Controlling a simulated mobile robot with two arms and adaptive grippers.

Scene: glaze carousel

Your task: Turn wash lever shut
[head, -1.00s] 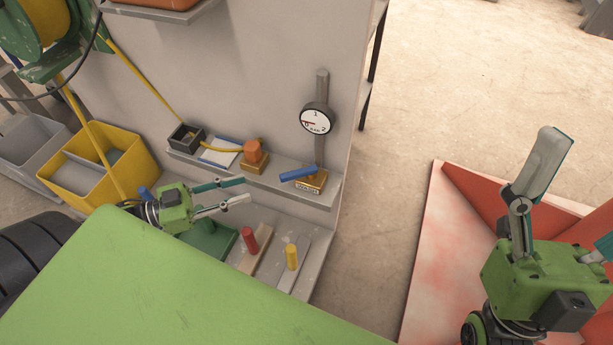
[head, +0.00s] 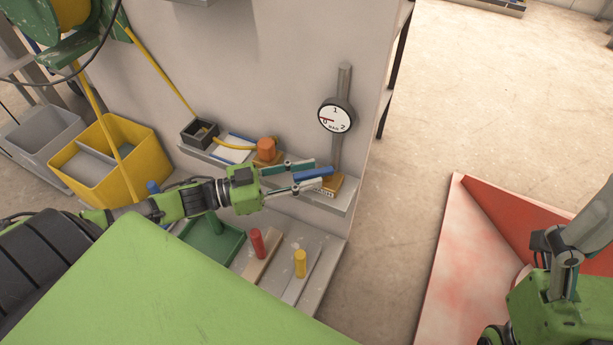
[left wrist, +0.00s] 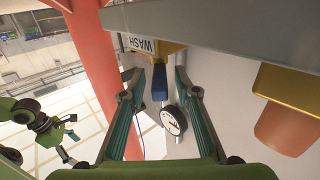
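The wash lever is a blue handle (head: 313,173) on a gold block (head: 339,187) labelled WASH, at the right end of the wall shelf. In the left wrist view the blue lever (left wrist: 160,82) lies between the two fingers, with the WASH block (left wrist: 167,50) just beyond. My left gripper (head: 303,180) is open around the lever, and gaps show on both sides of it. A round gauge (head: 335,116) stands above the block, its needle near 0. My right gripper (head: 568,255) is at the right edge, partly cut off, far from the lever.
An orange knob (head: 266,149) on a gold base sits left of the lever on the shelf (head: 340,205). Below stand red (head: 257,242) and yellow (head: 300,263) pegs. A yellow bin (head: 150,160) is at left. A red structure (head: 520,215) is at right.

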